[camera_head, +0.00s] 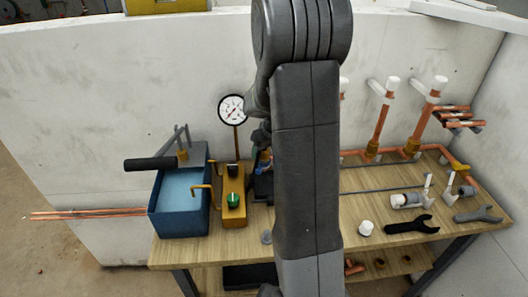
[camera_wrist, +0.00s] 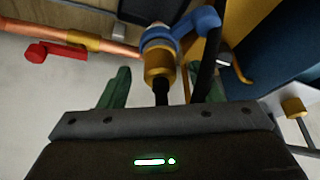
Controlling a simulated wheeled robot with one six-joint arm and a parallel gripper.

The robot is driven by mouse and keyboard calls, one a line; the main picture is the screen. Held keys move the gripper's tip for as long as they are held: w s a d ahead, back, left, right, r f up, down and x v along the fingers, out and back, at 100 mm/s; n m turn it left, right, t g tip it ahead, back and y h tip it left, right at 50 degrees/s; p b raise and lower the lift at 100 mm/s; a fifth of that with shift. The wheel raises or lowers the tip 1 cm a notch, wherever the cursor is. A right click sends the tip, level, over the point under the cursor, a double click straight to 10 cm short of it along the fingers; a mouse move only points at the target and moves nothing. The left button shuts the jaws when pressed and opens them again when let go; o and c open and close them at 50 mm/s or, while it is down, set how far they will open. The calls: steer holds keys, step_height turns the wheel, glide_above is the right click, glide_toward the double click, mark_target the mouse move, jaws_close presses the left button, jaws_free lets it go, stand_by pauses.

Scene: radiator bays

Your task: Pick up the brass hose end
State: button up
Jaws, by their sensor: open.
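A brass-coloured fitting (camera_wrist: 159,66), which looks like the brass hose end, shows in the wrist view just below a blue valve part (camera_wrist: 195,22). A black hose or stem (camera_wrist: 161,92) runs from it towards my gripper. My gripper (camera_wrist: 168,82) is open, with one green finger on each side of the black piece and the fitting a little beyond. I cannot tell whether the fingers touch anything. In the head view my arm covers the middle of the bench, and the fitting cannot be made out there.
In the wrist view a copper pipe (camera_wrist: 115,46) and a red part (camera_wrist: 52,54) lie to the left. In the head view a blue tank (camera_head: 180,222), a gauge (camera_head: 232,108) and a yellow block (camera_head: 233,212) stand left of my arm.

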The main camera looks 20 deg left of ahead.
steer(key=shift+x, duration=1.05)
steer(key=shift+c, duration=0.4)
steer(key=c, duration=0.8)
step_height(320, 180, up, 10)
steer(key=shift+r+b, duration=0.1)
steer(key=shift+b, duration=0.3)
step_height(320, 180, up, 5)
steer(key=p, duration=0.3)
